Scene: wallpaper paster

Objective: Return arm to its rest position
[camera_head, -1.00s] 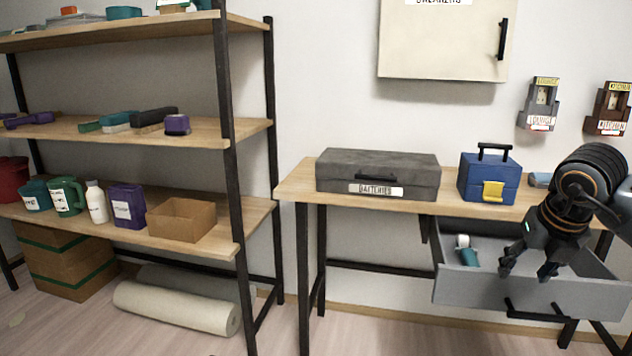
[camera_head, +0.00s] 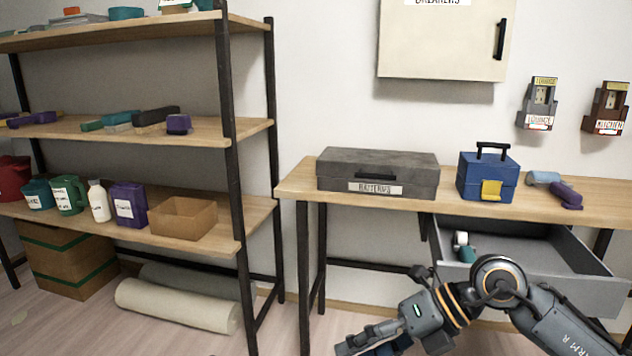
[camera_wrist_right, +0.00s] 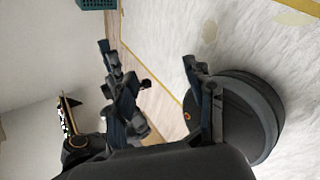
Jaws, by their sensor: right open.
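My right arm comes in from the right in the head view, folded low in front of the table. Its gripper (camera_head: 372,348) points left at the bottom edge, and part of it is cut off there. In the right wrist view the two fingers of this gripper (camera_wrist_right: 155,75) stand apart with nothing between them. The gripper is clear of the open grey drawer (camera_head: 595,290). My left gripper is not in view.
The drawer holds a teal and white item (camera_head: 463,247). The table (camera_head: 300,185) bears a grey batteries case (camera_head: 378,172), a blue toolbox (camera_head: 487,177) and a purple tool (camera_head: 566,195). Shelves (camera_head: 240,245) stand left; rolls (camera_head: 175,305) lie beneath. The floor between is open.

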